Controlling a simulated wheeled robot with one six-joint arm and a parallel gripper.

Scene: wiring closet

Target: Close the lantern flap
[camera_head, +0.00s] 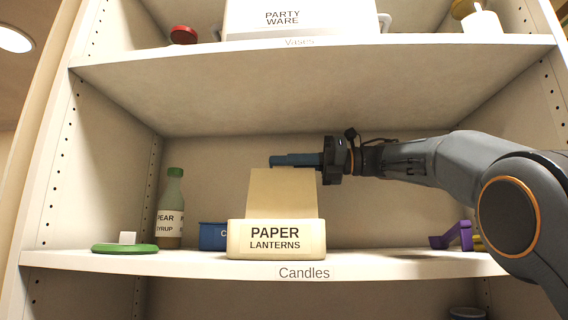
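The paper lanterns box (277,254) is a low cream box near the front of the middle shelf, with a label reading PAPER LANTERNS. Its tan flap (284,195) stands up above the box, nearly upright. My gripper (274,161) comes in from the right at the height of the flap's top edge. Its blue fingers point left and lie just above or behind that edge; I cannot tell whether they touch it. The fingers overlap from this side, so their opening is hidden. The inside of the box is hidden behind its front.
Left of the box are a blue container (212,236), a pear syrup bottle (171,208) and a green disc (125,249) with a white cube on it. A purple object (453,237) stands at the right below my arm. The upper shelf (300,58) overhangs the space.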

